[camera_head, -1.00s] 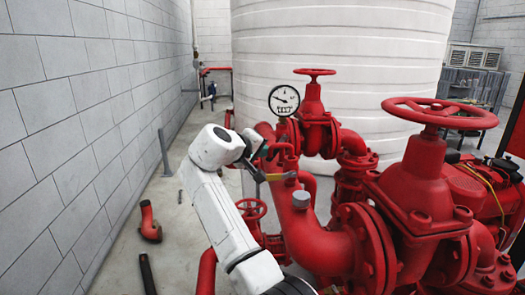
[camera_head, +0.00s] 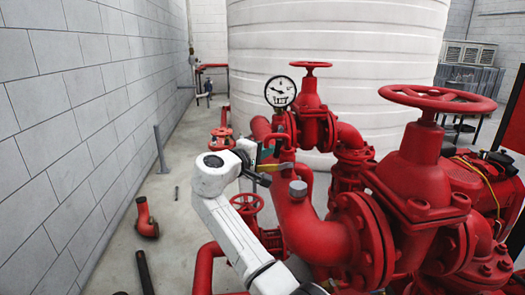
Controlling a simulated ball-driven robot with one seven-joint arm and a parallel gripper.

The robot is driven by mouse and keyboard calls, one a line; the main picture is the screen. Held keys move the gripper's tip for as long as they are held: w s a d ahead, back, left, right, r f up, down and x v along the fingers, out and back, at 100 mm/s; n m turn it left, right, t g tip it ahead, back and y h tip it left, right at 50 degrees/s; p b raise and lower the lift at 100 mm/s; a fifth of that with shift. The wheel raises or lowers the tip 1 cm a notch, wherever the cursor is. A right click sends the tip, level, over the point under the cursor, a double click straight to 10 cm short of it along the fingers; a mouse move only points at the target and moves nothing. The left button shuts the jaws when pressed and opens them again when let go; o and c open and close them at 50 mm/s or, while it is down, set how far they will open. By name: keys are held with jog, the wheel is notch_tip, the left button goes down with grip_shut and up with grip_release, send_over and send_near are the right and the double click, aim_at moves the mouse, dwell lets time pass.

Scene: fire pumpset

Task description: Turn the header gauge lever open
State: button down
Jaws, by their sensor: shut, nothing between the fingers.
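The round white-faced gauge (camera_head: 280,92) stands on a red pipe near the middle of the picture. My gripper (camera_head: 266,170) is dark and at the end of my white arm, right beside the lever. Its fingers look shut and hold nothing. The fingertips overlap the lever in this view, so I cannot tell whether they touch it. The lever's pivot is partly hidden by the gripper and pipes.
A large red valve with a handwheel (camera_head: 436,98) fills the right side. A smaller handwheel (camera_head: 310,65) rises behind the gauge. A grey block wall (camera_head: 70,130) runs along the left. A loose red pipe elbow (camera_head: 146,217) lies on the open floor.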

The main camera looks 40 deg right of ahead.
jog(key=shift+s+d+f+n+h+b, duration=0.25)
jog(key=shift+d+f+n+h+b, duration=0.15)
jog(key=shift+n+h, duration=0.2)
dwell(0.4)
